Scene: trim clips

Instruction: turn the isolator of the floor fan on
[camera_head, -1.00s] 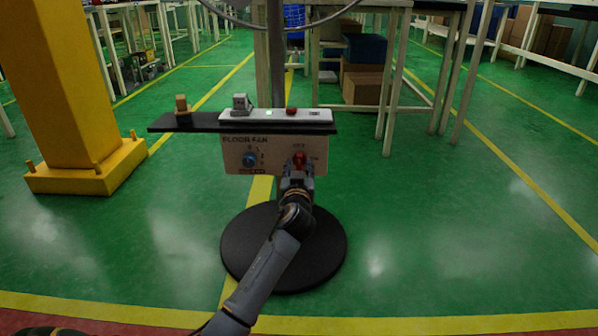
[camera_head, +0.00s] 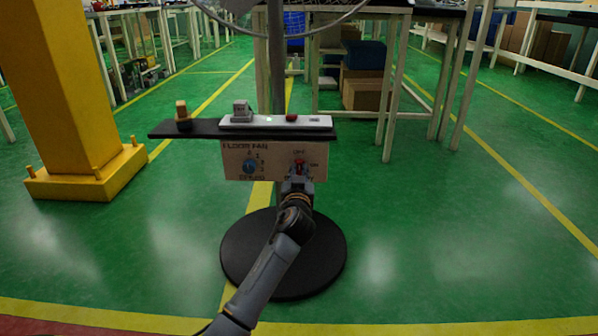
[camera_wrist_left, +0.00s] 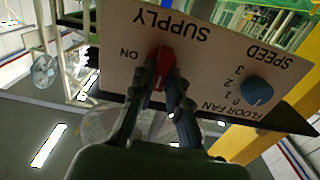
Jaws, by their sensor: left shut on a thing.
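The floor fan's control panel (camera_head: 235,172) is a light plate on the fan's post. It carries a red isolator handle (camera_head: 299,164) on the right and a blue speed knob (camera_head: 250,166) on the left. In the left wrist view the red handle (camera_wrist_left: 166,60) appears upside down, roughly upright on the plate, with "ON" printed to its side. My left gripper (camera_head: 298,178) is shut on the red handle from the front. In the wrist view its fingers (camera_wrist_left: 163,85) lie on both sides of the handle and partly hide it. My right gripper is not in view.
A dark shelf (camera_head: 190,130) above the panel carries a white strip (camera_head: 260,124) with a red button (camera_head: 291,117). The fan's round black base (camera_head: 240,255) stands on green floor. A yellow pillar (camera_head: 65,90) stands left, benches behind. Floor is free either side.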

